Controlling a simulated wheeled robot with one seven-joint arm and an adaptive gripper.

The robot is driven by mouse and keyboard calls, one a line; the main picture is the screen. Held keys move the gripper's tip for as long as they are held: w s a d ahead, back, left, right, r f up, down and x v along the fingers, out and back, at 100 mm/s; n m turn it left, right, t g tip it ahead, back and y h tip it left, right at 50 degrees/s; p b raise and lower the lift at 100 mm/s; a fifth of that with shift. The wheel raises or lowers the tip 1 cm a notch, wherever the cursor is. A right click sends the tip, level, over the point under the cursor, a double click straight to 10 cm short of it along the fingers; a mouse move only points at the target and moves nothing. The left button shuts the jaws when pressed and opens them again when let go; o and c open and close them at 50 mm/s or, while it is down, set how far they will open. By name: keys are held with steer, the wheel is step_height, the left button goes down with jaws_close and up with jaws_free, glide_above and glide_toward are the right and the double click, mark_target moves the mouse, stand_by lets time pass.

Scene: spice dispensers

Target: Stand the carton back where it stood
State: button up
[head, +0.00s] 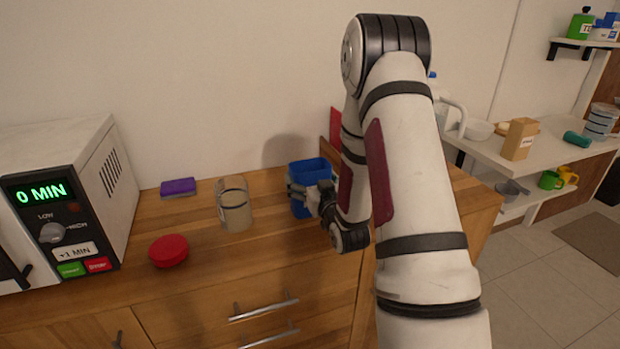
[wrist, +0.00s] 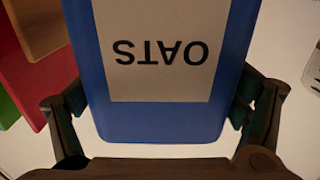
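A blue carton (head: 309,173) with a pale OATS label shows at the right part of the wooden counter (head: 270,245). It also fills the middle of the wrist view (wrist: 155,125), where its label reads upside down. My gripper (head: 305,195) has its fingers on both sides of the carton, against its side edges in the wrist view. The carton looks roughly upright in the head view. Whether its base touches the counter or hangs just above it, I cannot tell. My arm and gripper hide part of its right side.
A red board (head: 335,130) stands behind my arm. A tan carton (head: 519,138) stands on the side shelf. The counter's front middle is clear.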

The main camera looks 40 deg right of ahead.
steer(key=shift+o, duration=0.4)
steer(key=shift+r, duration=0.2)
steer(key=p+v, duration=0.5)
steer(key=v, duration=0.7)
steer(key=w+a+r+n+g+y, duration=0.2)
steer(key=w+a+r+g, duration=0.2)
steer(key=r, duration=0.1)
steer(key=s+a+r+g, duration=0.3)
steer(key=s+a+r, duration=0.1)
steer(key=a+r, duration=0.2)
steer(key=s+a+r+g+y, duration=0.1)
steer(key=s+a+r+g, duration=0.1)
steer(key=s, duration=0.6)
steer(key=s+a+r+g+y, duration=0.1)
steer(key=s+a+r+g, duration=0.1)
steer(key=s+a, duration=0.3)
steer(key=s+a+r+n+g+y, duration=0.1)
steer(key=s+a+r+g, duration=0.2)
steer(key=s, duration=1)
steer(key=shift+s+a, duration=0.2)
steer(key=shift+a, duration=0.25)
